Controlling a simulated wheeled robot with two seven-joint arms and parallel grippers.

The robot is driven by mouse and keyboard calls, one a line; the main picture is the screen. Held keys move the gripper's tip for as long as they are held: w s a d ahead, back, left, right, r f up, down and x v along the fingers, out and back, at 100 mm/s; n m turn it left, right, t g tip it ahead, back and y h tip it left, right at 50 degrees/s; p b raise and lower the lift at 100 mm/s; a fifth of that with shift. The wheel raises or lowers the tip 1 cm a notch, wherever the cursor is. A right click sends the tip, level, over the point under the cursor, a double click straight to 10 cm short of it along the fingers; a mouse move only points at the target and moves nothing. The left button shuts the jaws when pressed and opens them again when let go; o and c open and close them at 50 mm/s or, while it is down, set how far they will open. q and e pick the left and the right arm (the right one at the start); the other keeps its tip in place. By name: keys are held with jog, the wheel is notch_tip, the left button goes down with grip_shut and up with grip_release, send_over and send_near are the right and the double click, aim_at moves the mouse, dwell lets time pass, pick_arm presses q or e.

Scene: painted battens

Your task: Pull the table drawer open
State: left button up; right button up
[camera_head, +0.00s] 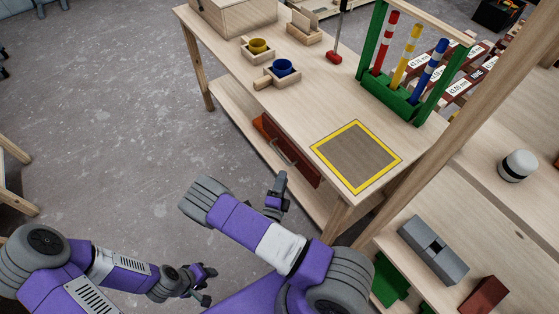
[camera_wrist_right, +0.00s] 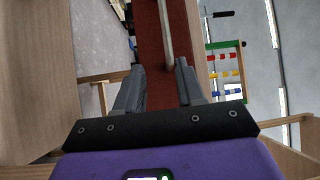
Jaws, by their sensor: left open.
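The table (camera_head: 232,84) has a red-brown drawer (camera_head: 305,171) under its top. The drawer front looks about flush with the table's edge, with no clear gap. A pale metal bar handle (camera_head: 285,156) runs along the front. My right gripper (camera_head: 277,187) is just in front of the drawer, near the handle's near end. In the right wrist view my right gripper (camera_wrist_right: 160,68) is open, and the handle (camera_wrist_right: 165,35) ends between its fingertips, nearer the right finger. Contact is not visible. My left gripper (camera_head: 207,283) is open and empty, low over the floor, away from the table.
A shelf with a grey block (camera_head: 433,250) is at right.

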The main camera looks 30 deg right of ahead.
jog(key=w+d+r+n+t+y+b, duration=0.1)
jog(key=w+d+n+t, duration=0.1)
jog(key=w, duration=0.5)
jog(key=shift+w+d+r, duration=0.15)
jog(key=shift+d+r, duration=0.1)
jog(key=shift+d, duration=0.25)
grip_shut()
